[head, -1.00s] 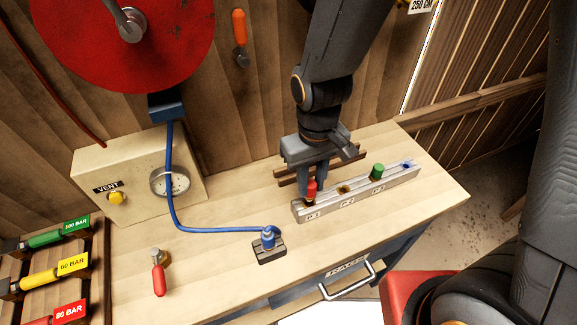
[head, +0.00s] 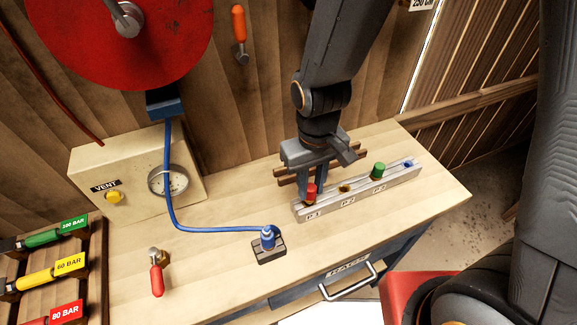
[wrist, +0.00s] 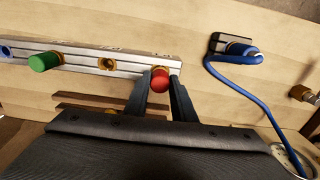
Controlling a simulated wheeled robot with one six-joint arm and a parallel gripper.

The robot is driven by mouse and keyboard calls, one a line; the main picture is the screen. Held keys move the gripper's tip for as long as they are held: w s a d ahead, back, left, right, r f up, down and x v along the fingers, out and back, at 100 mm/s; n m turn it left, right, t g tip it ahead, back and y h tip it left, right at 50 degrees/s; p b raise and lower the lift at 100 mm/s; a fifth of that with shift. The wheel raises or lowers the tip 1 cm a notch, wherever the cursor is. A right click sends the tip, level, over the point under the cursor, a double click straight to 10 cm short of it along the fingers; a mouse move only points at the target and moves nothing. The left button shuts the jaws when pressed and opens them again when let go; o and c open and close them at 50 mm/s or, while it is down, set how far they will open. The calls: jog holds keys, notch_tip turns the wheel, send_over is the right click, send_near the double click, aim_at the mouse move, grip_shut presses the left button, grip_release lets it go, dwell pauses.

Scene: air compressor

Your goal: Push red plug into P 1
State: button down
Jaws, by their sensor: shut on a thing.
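The red plug (head: 311,192) stands at the P 1 end of the metal rail (head: 348,201); it also shows in the wrist view (wrist: 160,79). My gripper (head: 312,188) is shut on the red plug from above, with one finger on each side in the wrist view (wrist: 161,88). The P 1 label is on the rail's front face just below the plug. The plug sits low over the P 1 hole, and the hole itself is hidden. I cannot tell how deep it is.
A green plug (head: 378,170) stands at P 3, and the brass P 2 hole (head: 345,188) is empty. A blue hose (head: 210,228) runs to a connector on a dark block (head: 269,250). Wooden slats lie behind the rail.

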jog(key=shift+f+b, duration=0.3)
jog(key=shift+f, duration=0.4)
jog(key=c, duration=1.2)
grip_release()
jog(key=shift+o, duration=0.2)
notch_tip(320, 180, up, 5)
jog(key=p, duration=0.4)
jog(key=shift+r+p, duration=0.1)
jog(key=shift+p, duration=0.25)
jog(key=shift+r, duration=0.4)
notch_tip(320, 180, up, 7)
jog(key=b, duration=0.2)
jog(key=shift+f, duration=0.15)
jog(key=shift+f, duration=0.1)
jog(key=w+d+f+m+b, duration=0.1)
jog(key=d+f+b, duration=0.3)
jog(key=d, duration=0.4)
jog(key=w+d+f+m+t+b, duration=0.1)
jog(key=d+f+m+b, duration=0.3)
jog(key=d, duration=0.4)
jog(key=shift+w+f+b, duration=0.3)
jog(key=shift+w+f, duration=0.1)
jog(key=shift+w, duration=0.2)
